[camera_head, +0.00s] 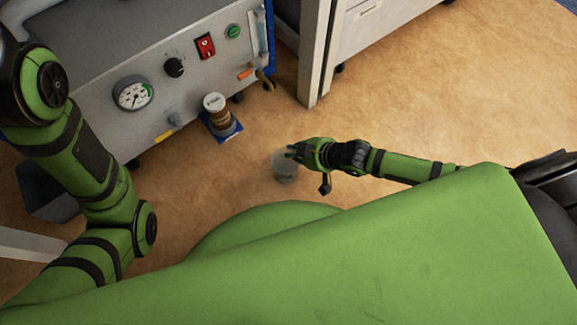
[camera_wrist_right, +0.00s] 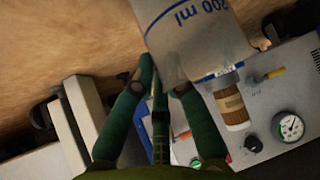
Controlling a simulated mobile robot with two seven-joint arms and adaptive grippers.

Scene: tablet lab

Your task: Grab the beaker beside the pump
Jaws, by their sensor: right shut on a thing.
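The beaker (camera_head: 284,168) is clear with a greyish tint and is in the middle of the head view, to the right of the pump. In the right wrist view the beaker (camera_wrist_right: 188,38) is large at the top, with a blue "200 ml" mark. My right gripper (camera_head: 298,153) is shut on the beaker's side, and its fingers (camera_wrist_right: 163,90) reach it in the wrist view. I cannot tell whether the beaker touches the floor. The pump (camera_head: 190,88) is a grey unit with a gauge, a black knob and a red switch. My left gripper is outside the views.
A brown jar with a pale lid (camera_head: 215,108) stands on a blue base at the pump's front. A light grey cabinet (camera_head: 350,40) with a leg stands at the back right. The tan floor (camera_head: 420,105) is clear to the right of the beaker.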

